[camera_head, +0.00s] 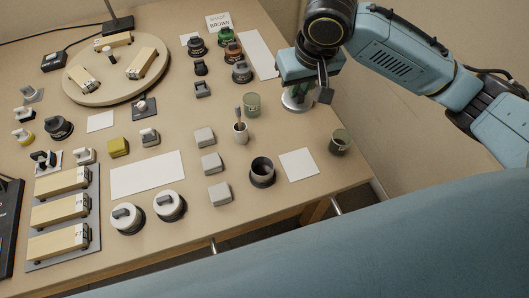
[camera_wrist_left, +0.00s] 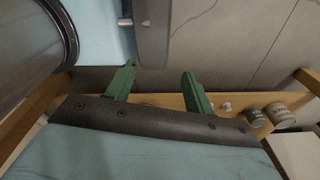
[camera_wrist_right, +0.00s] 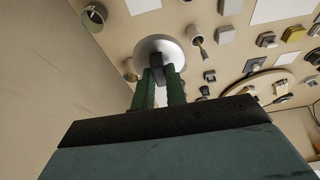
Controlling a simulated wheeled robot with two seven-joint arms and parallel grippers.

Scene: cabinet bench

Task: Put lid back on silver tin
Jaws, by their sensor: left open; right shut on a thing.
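My right gripper (camera_head: 318,86) is above the table's right side, pointing down. In the right wrist view its green fingers (camera_wrist_right: 158,84) are shut on the dark knob of a round silver lid (camera_wrist_right: 158,48). A shiny silver thing (camera_head: 296,99) shows below the gripper in the head view, partly covered by it; I cannot tell how much is lid and how much is tin. A small round object (camera_wrist_right: 130,71) shows beside the lid, partly hidden. Whether the lid touches a tin is unclear. My left gripper (camera_wrist_left: 160,88) is open and empty, away from the tabletop objects.
A greenish jar (camera_head: 252,104) and a cup with a spoon (camera_head: 240,131) stand left of the right gripper. An open jar (camera_head: 340,142) is near the right edge. A dark open tin (camera_head: 262,171) and lidded white tins (camera_head: 169,207) stand in front. A white sheet (camera_head: 299,163) lies flat.

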